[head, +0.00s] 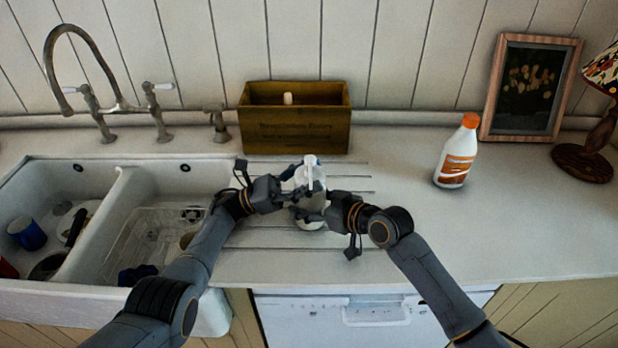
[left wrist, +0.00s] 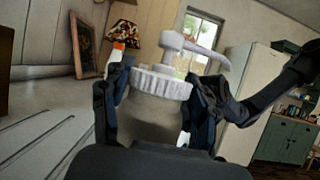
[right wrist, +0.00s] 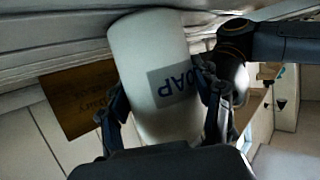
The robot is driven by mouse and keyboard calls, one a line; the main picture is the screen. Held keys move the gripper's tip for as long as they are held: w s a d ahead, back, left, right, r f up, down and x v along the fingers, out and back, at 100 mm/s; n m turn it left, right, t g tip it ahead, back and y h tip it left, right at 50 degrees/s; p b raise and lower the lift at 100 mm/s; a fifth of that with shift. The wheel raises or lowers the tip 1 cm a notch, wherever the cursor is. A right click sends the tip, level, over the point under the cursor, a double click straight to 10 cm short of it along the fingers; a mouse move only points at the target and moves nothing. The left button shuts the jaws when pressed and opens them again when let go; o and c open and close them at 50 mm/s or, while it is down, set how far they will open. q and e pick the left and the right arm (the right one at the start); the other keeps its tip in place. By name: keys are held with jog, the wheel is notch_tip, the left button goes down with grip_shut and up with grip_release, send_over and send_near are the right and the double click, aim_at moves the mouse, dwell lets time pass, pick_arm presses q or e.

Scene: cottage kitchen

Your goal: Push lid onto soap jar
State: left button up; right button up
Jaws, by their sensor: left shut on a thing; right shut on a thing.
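The white pump lid (left wrist: 161,86), with a ribbed collar and a curved spout, is upright between the fingers of my left gripper (left wrist: 163,97). It also shows in the head view (head: 310,168). The soap jar (right wrist: 152,60) is a pale cylinder with a "SOAP" label. My right gripper (right wrist: 163,115) is shut around its sides. In the left wrist view, a greyish body (left wrist: 150,118) sits directly below the collar; I cannot tell whether the lid is fully seated. In the head view, my left gripper (head: 298,190) is above my right gripper (head: 318,212), and both hide much of the jar (head: 309,222).
A wooden box (head: 295,132) stands behind the jar against the wall. A white bottle with an orange cap (head: 455,155), a picture frame (head: 530,88) and a lamp (head: 590,150) stand to the right. The sink (head: 120,200) is at left.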

pick_arm(q)
jog(key=shift+f, duration=0.4)
pick_arm(e)
jog(key=shift+f, duration=0.1)
dwell(0.6)
pick_arm(q)
jog(key=shift+f, duration=0.55)
pick_arm(e)
jog(key=shift+s, duration=0.15)
dwell(0.4)
pick_arm(q)
jog(key=shift+r+n, duration=0.3)
jog(key=shift+r, duration=0.05)
jog(key=shift+r, duration=0.6)
dwell(0.5)
jog(key=shift+f, duration=0.4)
